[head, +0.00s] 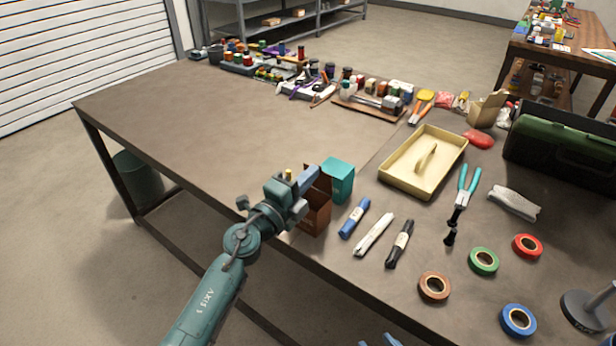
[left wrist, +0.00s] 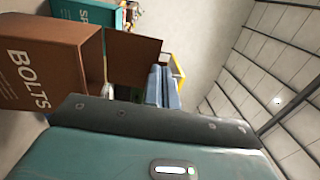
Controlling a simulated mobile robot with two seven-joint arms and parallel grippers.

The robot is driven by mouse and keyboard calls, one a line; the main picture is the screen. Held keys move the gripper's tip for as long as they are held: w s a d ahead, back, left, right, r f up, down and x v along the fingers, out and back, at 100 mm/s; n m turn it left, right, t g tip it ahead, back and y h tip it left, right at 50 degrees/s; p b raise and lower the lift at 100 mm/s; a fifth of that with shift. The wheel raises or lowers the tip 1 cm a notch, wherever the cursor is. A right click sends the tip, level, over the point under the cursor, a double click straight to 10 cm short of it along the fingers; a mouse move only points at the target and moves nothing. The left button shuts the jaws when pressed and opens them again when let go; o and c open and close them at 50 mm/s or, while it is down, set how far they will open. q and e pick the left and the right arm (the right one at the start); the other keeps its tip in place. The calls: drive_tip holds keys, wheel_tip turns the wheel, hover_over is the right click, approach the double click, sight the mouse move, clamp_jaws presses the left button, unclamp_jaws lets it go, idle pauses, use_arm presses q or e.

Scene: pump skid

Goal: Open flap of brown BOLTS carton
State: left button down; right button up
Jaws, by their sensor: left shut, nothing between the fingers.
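The brown BOLTS carton (head: 316,218) stands at the table's front edge, partly hidden behind my left gripper. In the left wrist view the carton (left wrist: 45,62) shows its white lettering sideways. Its brown flap (left wrist: 133,60) stands out from the carton's top edge, raised from the opening. My left gripper (head: 309,178) is shut and empty at the carton's top. Its blue fingers (left wrist: 162,88) are beside the flap; I cannot tell whether they touch it. Blue fingertips of my right gripper (head: 379,341) show apart at the bottom edge of the head view.
A teal carton (head: 339,180) stands right behind the brown one. Markers (head: 374,235), a cream tray (head: 398,187), pliers (head: 463,195) and tape rolls (head: 434,286) lie to the right. The table (head: 200,120) is clear to the left.

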use_arm(q)
drive_tip(key=shift+r, duration=0.1)
use_arm(e)
drive_tip(key=shift+r, duration=0.1)
use_arm(q)
drive_tip(key=shift+r+p+x, duration=0.25)
drive_tip(key=shift+p+x, duration=0.6)
drive_tip(key=shift+x, duration=0.15)
use_arm(e)
drive_tip(key=shift+s+d, duration=0.15)
drive_tip(key=shift+d, duration=0.25)
use_arm(q)
drive_tip(key=shift+a, duration=0.15)
